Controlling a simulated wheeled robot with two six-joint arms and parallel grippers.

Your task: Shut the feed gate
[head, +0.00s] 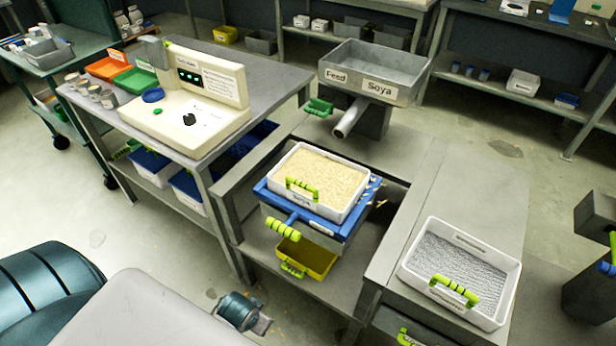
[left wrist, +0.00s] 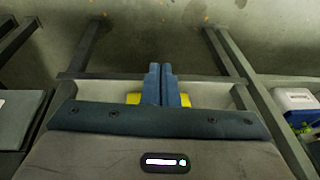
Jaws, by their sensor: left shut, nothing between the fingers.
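The grey feed hopper (head: 375,72), labelled Feed and Soya, stands at the back of the bench with a spout (head: 350,117) below it. A green ribbed handle (head: 318,107) sticks out at its left side, under the Feed label; I cannot tell from here how far the gate is open. My left gripper (head: 262,324) is low at the front in the head view, well short of the hopper. In the left wrist view its two blue fingers (left wrist: 160,85) are together with nothing between them. My right gripper is not in view.
Below the spout, a white tray of pale meal (head: 320,178) sits on a blue frame (head: 262,190) with a green-gripped lever. A yellow bin (head: 305,260) is beneath. A tray of grey material (head: 462,270) stands at right. A control unit (head: 200,90) is on the left table.

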